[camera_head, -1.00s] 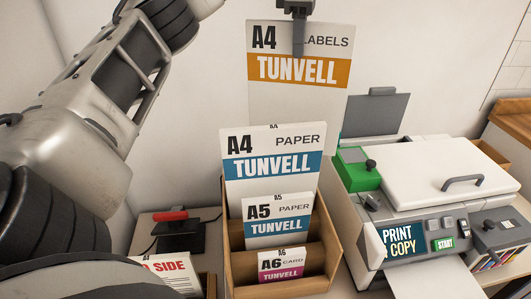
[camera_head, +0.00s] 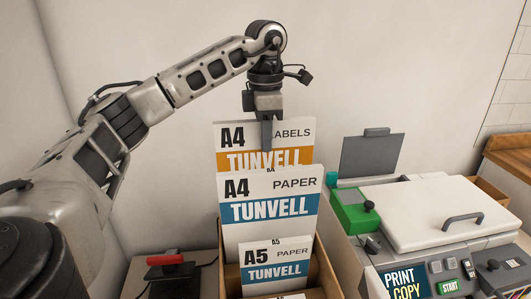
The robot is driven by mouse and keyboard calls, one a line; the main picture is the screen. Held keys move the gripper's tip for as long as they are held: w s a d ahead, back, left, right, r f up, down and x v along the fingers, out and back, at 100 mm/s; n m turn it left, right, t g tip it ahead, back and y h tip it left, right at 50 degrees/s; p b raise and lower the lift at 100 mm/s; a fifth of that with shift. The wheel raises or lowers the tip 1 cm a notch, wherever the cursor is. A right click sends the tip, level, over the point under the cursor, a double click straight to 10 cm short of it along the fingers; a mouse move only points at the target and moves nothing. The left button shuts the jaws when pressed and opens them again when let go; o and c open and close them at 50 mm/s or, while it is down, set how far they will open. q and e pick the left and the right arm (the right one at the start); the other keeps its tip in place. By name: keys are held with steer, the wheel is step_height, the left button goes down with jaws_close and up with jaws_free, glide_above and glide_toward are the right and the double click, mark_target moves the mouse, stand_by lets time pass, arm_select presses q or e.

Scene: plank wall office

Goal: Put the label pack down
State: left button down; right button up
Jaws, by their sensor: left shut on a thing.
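The label pack (camera_head: 235,138) is a white A4 sheet pack with an orange TUNVELL band. It stands upright behind the blue-banded A4 paper pack (camera_head: 270,187), which hides its lower part. My left gripper (camera_head: 267,132) points down and is shut on the top edge of the label pack. Whether the pack's bottom touches the wooden rack (camera_head: 329,270) is hidden. My right gripper is not in view.
The A5 paper pack (camera_head: 275,264) stands in front in the rack. A printer (camera_head: 430,205) with a green box (camera_head: 354,212) stands close on the right. A red-handled device (camera_head: 165,260) is at lower left.

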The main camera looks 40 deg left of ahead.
arm_select(q)
step_height(320, 180, down, 3)
steer(key=shift+f, duration=0.2)
steer(key=c, duration=1.8)
jaws_free()
steer(key=shift+f, duration=0.2)
steer(key=o, duration=0.4)
